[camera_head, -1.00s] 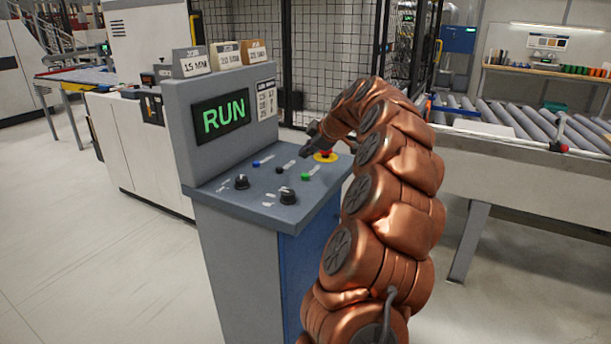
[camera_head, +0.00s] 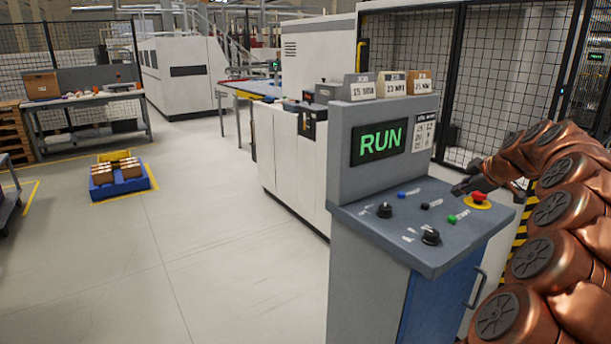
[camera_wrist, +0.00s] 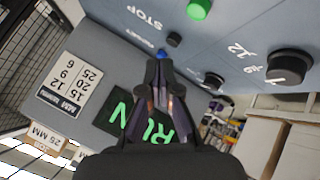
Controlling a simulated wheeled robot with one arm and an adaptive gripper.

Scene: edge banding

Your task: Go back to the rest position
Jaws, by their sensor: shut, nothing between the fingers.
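My gripper (camera_head: 463,189) is shut and empty, held above the sloped top of the grey control console (camera_head: 375,275), left of the red stop button (camera_head: 478,197). In the wrist view my gripper (camera_wrist: 160,68) points across the panel, its fingers together. A green button (camera_wrist: 208,8), a blue button (camera_wrist: 162,54) and black knobs (camera_wrist: 288,66) lie around it there. The console screen (camera_head: 380,141) reads RUN in green. My copper-coloured arm fills the right edge of the head view and hides what lies behind it.
A white machine (camera_head: 290,155) stands behind the console, with a mesh fence (camera_head: 480,80) at the right. A blue pallet (camera_head: 118,183) with boxes lies on the floor at the left, near a workbench (camera_head: 85,105).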

